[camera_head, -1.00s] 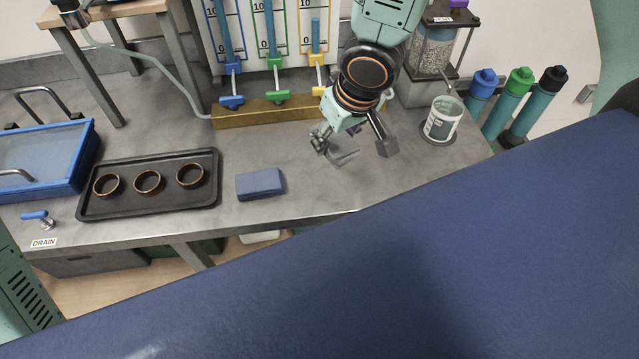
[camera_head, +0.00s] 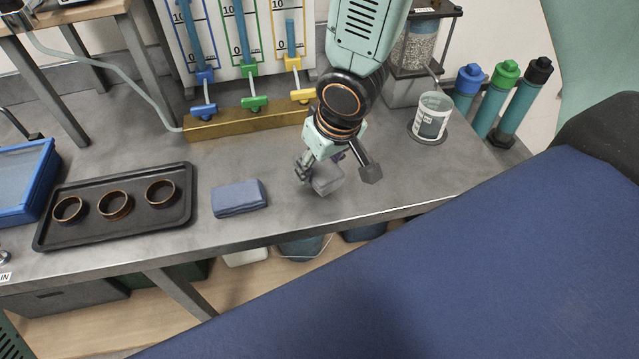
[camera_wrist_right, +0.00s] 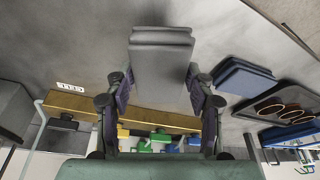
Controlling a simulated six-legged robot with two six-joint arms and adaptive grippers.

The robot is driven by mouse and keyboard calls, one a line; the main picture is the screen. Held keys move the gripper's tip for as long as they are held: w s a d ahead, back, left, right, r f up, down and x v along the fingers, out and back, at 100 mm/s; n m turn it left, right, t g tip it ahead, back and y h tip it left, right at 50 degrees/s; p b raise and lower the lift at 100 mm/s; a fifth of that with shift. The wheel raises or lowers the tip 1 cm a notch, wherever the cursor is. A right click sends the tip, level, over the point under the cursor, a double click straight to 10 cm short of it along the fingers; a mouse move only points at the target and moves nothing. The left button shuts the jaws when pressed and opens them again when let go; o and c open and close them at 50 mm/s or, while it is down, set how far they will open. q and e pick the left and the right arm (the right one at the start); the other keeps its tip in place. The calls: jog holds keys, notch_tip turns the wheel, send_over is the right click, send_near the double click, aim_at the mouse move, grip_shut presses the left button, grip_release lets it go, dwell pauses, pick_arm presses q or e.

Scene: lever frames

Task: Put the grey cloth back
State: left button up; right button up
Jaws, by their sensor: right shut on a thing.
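The grey cloth (camera_head: 328,181) is a small folded pad, held between the fingers of my right gripper (camera_head: 335,172) over the grey bench, right of the folded blue cloth (camera_head: 240,198). In the right wrist view the grey cloth (camera_wrist_right: 160,66) stands out beyond the two fingers of the right gripper (camera_wrist_right: 158,100), with its folded layers at the far end. I cannot tell whether it touches the bench. The blue cloth also shows in the right wrist view (camera_wrist_right: 244,77), apart from the grey one. My left gripper is not in view.
A black tray (camera_head: 120,232) with three brown rings lies left of the blue cloth. A brass block (camera_head: 235,124) with coloured valves runs along the back. A clear beaker (camera_head: 432,116) stands at the right. The bench around the grey cloth is clear up to the front edge.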

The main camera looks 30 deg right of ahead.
aim_at(321, 171)
jog(key=shift+s+a, duration=0.1)
jog(key=shift+s, duration=0.1)
jog(key=shift+s+a+f+b, duration=0.1)
jog(key=shift+a+f+b, duration=0.1)
jog(key=shift+b, duration=0.15)
jog(key=b+x, duration=0.2)
jog(key=x, duration=0.1)
jog(key=shift+s, duration=0.15)
jog(key=shift+d+f+b, duration=0.2)
jog(key=shift+f+b, duration=0.05)
jog(key=shift+b, duration=0.05)
jog(key=shift+s+a+r, duration=0.1)
jog(key=shift+s+r, duration=0.15)
jog(key=shift+r, duration=0.05)
jog(key=shift+w+a+f, duration=0.1)
jog(key=shift+f, duration=0.15)
jog(key=o, duration=1)
jog(key=shift+w+f, duration=0.1)
jog(key=shift+w, duration=0.05)
jog(key=shift+o, duration=0.6)
jog(key=shift+r, duration=0.25)
jog(key=shift+r+p, duration=0.3)
jog(key=shift+p, duration=0.05)
jog(key=p+v, duration=0.6)
jog(key=v, duration=0.3)
jog(key=shift+r, duration=0.4)
jog(key=shift+s+r+p, duration=0.55)
jog(key=shift+s+r, duration=0.1)
jog(key=shift+r, duration=0.2)
